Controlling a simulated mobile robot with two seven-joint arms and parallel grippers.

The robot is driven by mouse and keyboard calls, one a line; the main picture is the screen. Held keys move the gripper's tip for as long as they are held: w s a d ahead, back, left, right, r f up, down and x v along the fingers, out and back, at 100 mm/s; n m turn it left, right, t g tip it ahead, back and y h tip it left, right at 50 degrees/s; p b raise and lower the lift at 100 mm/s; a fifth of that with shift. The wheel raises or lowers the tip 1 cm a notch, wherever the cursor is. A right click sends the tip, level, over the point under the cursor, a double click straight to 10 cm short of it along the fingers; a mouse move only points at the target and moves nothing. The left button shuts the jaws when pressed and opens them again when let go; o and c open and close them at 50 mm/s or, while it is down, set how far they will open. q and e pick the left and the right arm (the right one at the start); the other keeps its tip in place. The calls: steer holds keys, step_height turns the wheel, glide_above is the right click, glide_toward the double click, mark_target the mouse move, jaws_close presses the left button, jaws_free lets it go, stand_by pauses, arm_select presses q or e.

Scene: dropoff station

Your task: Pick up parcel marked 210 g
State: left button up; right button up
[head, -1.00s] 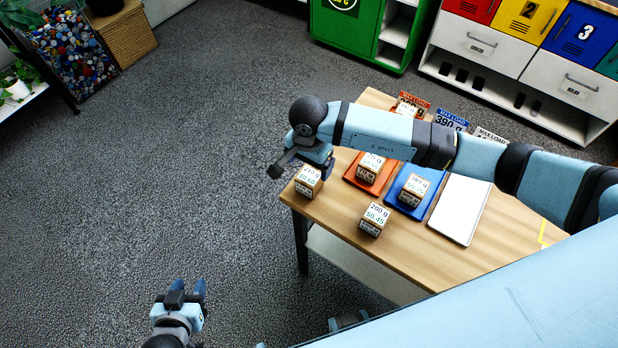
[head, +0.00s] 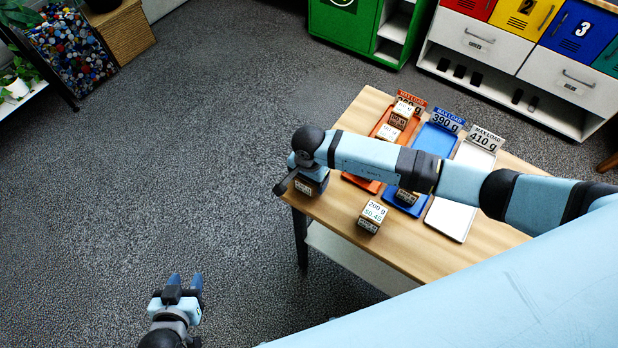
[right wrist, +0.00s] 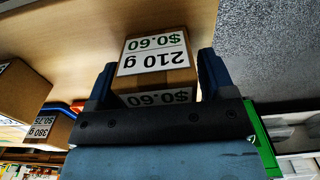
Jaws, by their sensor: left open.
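The parcel marked 210 g (right wrist: 155,62) is a small brown box with a white label reading 210 g and $0.60. In the right wrist view it sits on the wooden table between the two fingers of my right gripper (right wrist: 157,78). Narrow gaps show beside it near the fingertips, so the jaws look open around it. In the head view my right gripper (head: 309,182) covers most of this parcel (head: 304,189) at the table's left corner. My left gripper (head: 187,284) is open and empty above the floor, away from the table.
Another parcel (head: 372,215) stands on the wooden table (head: 330,228) to the right. Orange (head: 384,118), blue (head: 433,140) and white (head: 446,220) trays with load signs lie behind, partly hidden by my right arm. A parcel marked 380 g (right wrist: 45,127) shows in the right wrist view.

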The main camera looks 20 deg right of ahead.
steer(key=c, duration=0.8)
steer(key=shift+r, duration=0.15)
